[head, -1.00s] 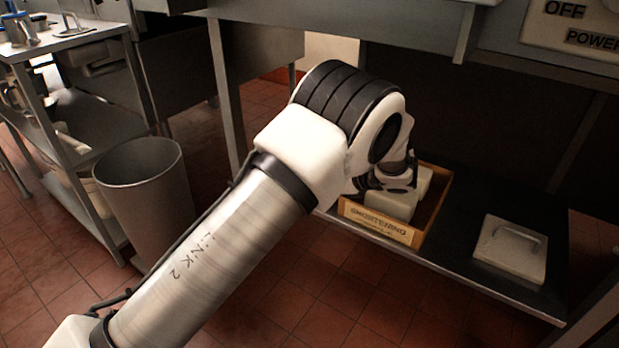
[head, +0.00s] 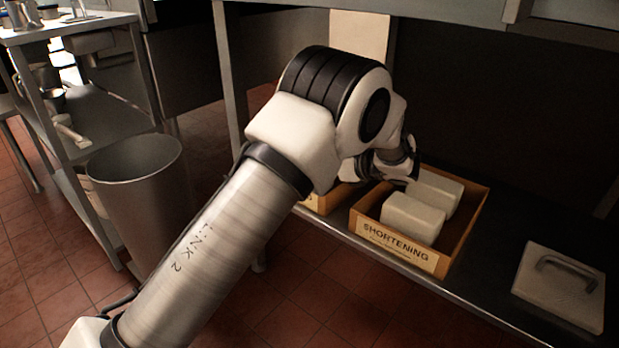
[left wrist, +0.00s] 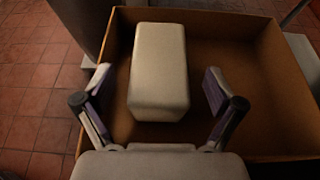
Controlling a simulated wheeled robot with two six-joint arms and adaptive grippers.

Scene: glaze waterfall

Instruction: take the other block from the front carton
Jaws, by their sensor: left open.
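In the left wrist view, a cardboard carton (left wrist: 235,148) holds a single pale block (left wrist: 160,70) on its left side; the rest of its floor is bare. My left gripper (left wrist: 156,80) is open, with one finger on each side of the block's near half and a gap on both sides. In the head view a carton (head: 322,203) shows only in part behind my left arm; its inside is hidden. A carton labelled SHORTENING (head: 365,236) beside it holds two pale blocks (head: 412,219) (head: 438,192). The fingertips are hidden in the head view. My right gripper is not in view.
The cartons stand on a dark low shelf (head: 490,255) under a counter. A pale slab with a handle (head: 540,292) lies at its right. A grey bin (head: 137,190) stands on the tiled floor at left, near a metal rack (head: 100,125).

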